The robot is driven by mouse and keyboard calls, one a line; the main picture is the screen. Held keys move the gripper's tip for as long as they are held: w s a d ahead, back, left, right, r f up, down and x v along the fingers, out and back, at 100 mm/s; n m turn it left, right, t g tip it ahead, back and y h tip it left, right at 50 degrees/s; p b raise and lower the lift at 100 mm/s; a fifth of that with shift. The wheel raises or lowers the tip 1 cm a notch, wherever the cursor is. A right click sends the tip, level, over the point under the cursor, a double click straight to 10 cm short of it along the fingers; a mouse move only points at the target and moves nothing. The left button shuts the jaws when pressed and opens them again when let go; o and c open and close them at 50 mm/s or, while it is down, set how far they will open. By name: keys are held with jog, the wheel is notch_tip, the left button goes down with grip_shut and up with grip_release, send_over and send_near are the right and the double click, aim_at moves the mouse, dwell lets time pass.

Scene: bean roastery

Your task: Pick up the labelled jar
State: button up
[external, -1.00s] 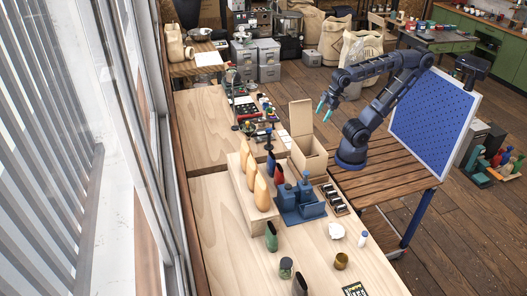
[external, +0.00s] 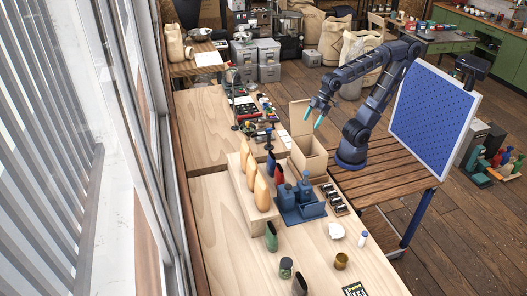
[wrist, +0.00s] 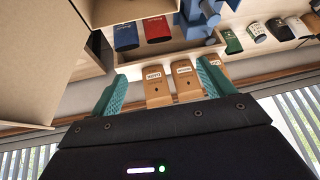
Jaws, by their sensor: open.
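The labelled jar looks to be the small dark jar with a pale label (external: 286,268), upright on the near part of the wooden table. The wrist view shows it small at the upper right (wrist: 256,32), beside a green pouch (wrist: 232,42). My gripper (external: 313,119) is open and empty, in the air above the open cardboard box, well away from the jar. In the wrist view its teal fingers (wrist: 162,75) are spread wide, with orange pouches (wrist: 156,86) visible beyond them.
A row of orange pouches (external: 262,194) stands on a raised wooden ledge. A blue stand (external: 301,210), red pouch (external: 279,174) and cardboard box (external: 310,160) lie between my gripper and the jar. A brass cup (external: 341,261) is right of the jar. Bare tabletop (external: 225,255) lies left.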

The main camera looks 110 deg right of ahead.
aim_at(280, 273)
jog(key=w+a+f+n+t+y, duration=0.15)
jog(key=w+a+f, duration=0.25)
jog(key=w+a, duration=0.95)
jog(key=w+a+f+t+y, duration=0.25)
jog(key=w+a, duration=0.75)
jog(key=a, duration=0.6)
jog(key=a+f+t+h, duration=0.1)
jog(key=a+f, duration=0.6)
jog(key=a+f+t, duration=0.1)
jog(key=a+f, duration=0.6)
jog(key=a, duration=0.1)
jog(key=a+f+t+h, duration=0.1)
jog(key=a+f, duration=0.6)
jog(key=f, duration=0.1)
jog(key=shift+w+a+f+h, duration=0.1)
jog(key=shift+a+h, duration=0.05)
jog(key=shift+h, duration=0.15)
jog(key=x, duration=1)
jog(key=shift+w+a, duration=0.25)
jog(key=shift+w, duration=0.05)
jog(key=shift+r, duration=0.2)
jog(key=c, duration=1.2)
